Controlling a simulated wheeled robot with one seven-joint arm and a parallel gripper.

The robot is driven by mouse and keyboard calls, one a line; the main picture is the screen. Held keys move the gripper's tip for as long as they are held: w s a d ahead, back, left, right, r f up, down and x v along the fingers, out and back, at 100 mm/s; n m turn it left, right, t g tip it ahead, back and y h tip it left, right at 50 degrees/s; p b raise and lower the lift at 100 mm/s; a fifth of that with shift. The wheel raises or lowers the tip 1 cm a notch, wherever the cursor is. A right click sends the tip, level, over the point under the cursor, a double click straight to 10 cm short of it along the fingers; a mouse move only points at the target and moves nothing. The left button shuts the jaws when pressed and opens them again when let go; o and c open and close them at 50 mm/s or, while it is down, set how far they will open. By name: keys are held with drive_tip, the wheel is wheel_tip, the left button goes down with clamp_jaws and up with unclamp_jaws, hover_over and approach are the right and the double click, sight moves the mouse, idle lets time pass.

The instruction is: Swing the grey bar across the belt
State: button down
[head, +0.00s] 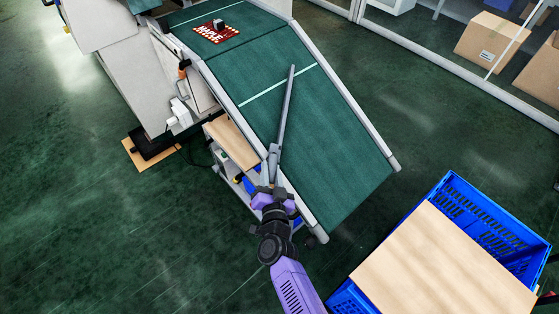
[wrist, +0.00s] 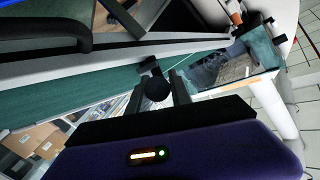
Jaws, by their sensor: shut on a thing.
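The grey bar (head: 286,115) lies over the sloping green belt (head: 325,135) at a slant. Its near end is by the belt's left rail and its far tip is near the white line on the belt. My gripper (head: 272,189) is at the bar's near end, just outside the left rail. In the wrist view, a round black knob (wrist: 157,89) sits between the two fingers of my gripper (wrist: 165,88). My gripper is shut on this end of the bar. The exact contact is partly hidden by the hand in the head view.
A red board marked MAPLE (head: 217,34) lies higher up on the belt, beyond the bar's tip. A blue crate (head: 475,205) with a wooden panel (head: 440,265) stands on the floor at the lower right. A small wooden shelf (head: 232,143) is left of the belt.

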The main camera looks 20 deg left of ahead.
drive_tip(key=shift+s+a+r+m+h+p, duration=0.1)
drive_tip(key=shift+a+r+m+h+p, duration=0.1)
drive_tip(key=shift+m+h+p, duration=0.35)
drive_tip(key=shift+a+r+m+h+p, duration=0.1)
drive_tip(key=shift+r+m+h+p, duration=0.1)
drive_tip(key=shift+m+h+p, duration=0.3)
drive_tip(key=shift+a+r+m+g+h, duration=0.15)
drive_tip(key=shift+a+m+g+h, duration=0.2)
drive_tip(key=shift+m+h, duration=0.85)
drive_tip(key=shift+a+r+m+g+h, duration=0.15)
drive_tip(key=shift+a+m+h, duration=0.3)
drive_tip(key=shift+m+h, duration=0.7)
drive_tip(key=shift+a+r+m+g+h, duration=0.1)
drive_tip(key=shift+a+m+g+h, duration=0.25)
drive_tip(key=shift+m+h, duration=0.8)
drive_tip(key=shift+a, duration=0.1)
drive_tip(key=c, duration=1.2)
unclamp_jaws()
drive_tip(key=shift+o, duration=0.2)
drive_tip(key=shift+r, duration=0.1)
